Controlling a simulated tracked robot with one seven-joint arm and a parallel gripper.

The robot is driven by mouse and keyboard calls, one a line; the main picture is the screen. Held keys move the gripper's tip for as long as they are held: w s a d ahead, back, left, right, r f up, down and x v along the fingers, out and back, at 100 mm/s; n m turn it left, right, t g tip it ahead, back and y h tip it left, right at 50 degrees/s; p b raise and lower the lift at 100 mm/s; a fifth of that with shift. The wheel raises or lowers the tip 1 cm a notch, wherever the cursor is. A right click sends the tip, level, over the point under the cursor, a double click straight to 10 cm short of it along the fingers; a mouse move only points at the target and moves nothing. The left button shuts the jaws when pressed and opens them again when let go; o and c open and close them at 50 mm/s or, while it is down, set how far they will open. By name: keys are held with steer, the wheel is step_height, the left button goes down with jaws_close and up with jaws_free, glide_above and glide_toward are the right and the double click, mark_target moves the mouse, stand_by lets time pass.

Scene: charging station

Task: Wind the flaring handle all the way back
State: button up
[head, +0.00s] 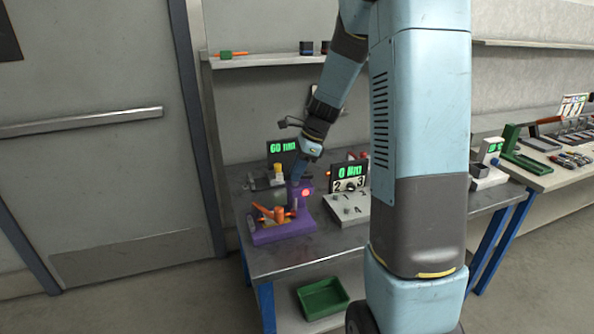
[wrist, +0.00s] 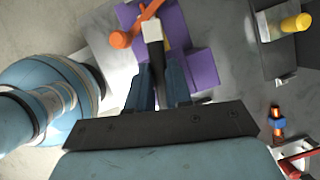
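The purple flaring tool (head: 285,232) stands at the left front of the workbench. Its orange handle (head: 279,213) has crossing arms; in the wrist view an orange arm with a round knob (wrist: 121,40) lies just ahead and left of the fingertips. My gripper (head: 298,180) points down at the tool's rear, by its upright purple part with a red light. In the wrist view my two blue fingers (wrist: 158,72) are apart, with a dark bar with a pale end (wrist: 152,32) showing between them. Whether they grip that bar is unclear. My gripper does not appear to hold the orange handle.
Behind the tool, a display (head: 282,150) reads 60; a yellow-topped device (head: 279,171) sits in front of it. A grey numbered panel (head: 347,208) stands close on the right, with a second display (head: 349,177). A green bin (head: 323,298) is on the lower shelf.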

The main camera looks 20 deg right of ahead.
jaws_close()
steer(key=shift+n, duration=0.4)
steer(key=n+g, duration=0.1)
steer(key=n, duration=0.2)
steer(key=shift+w+n+g, duration=0.15)
steer(key=shift+n+g, duration=0.25)
steer(key=n, duration=0.2)
steer(key=n+g, duration=0.1)
steer(key=n, duration=0.1)
steer(key=shift+w+n+g+h, duration=0.15)
steer(key=shift+n+g+h, duration=0.15)
steer(key=shift+h, duration=0.1)
steer(key=n+g+h, duration=0.1)
steer(key=n, duration=0.3)
steer(key=shift+w+a+n, duration=0.1)
steer(key=shift+n, duration=0.2)
steer(key=shift+a+n+g+h, duration=0.1)
steer(key=shift+n+g+h, duration=0.3)
steer(key=shift+n, duration=0.85)
steer(key=shift+a+n+g+h, duration=0.1)
steer(key=shift+n+h, duration=0.5)
steer(key=shift+n, duration=0.65)
steer(key=o, duration=0.6)
jaws_free()
steer(key=shift+c, duration=0.2)
